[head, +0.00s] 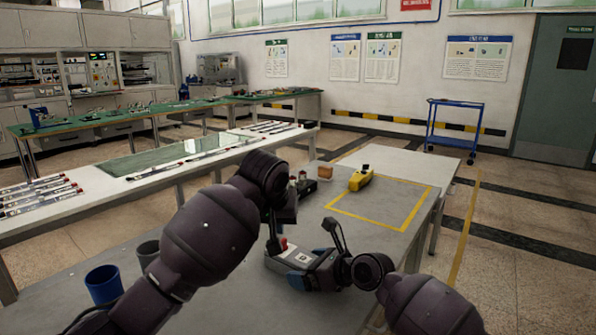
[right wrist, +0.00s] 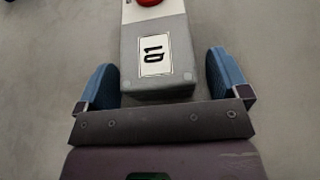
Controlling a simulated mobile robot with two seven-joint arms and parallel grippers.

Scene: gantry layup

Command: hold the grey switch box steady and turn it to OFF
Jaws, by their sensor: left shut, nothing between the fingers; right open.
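The grey switch box (head: 287,261) lies on the grey table, with a red knob (head: 283,243) at its far end. In the right wrist view the box (right wrist: 155,75) shows a white label reading Q1, printed sideways, and part of the red knob (right wrist: 149,2) at the top edge. My right gripper (head: 309,268) is open at the near end of the box. Its blue fingers stand on either side of the box with gaps in the right wrist view (right wrist: 165,75). My left gripper (head: 273,243) is shut and empty, pointing down close beside the knob; contact cannot be told. The knob's setting is not readable.
A blue cup (head: 103,284) and a grey cup (head: 147,252) stand at the left, near my left arm. A yellow tool (head: 361,179) lies by a yellow taped square (head: 388,222) with a clear middle. A small brownish container (head: 325,173) stands behind.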

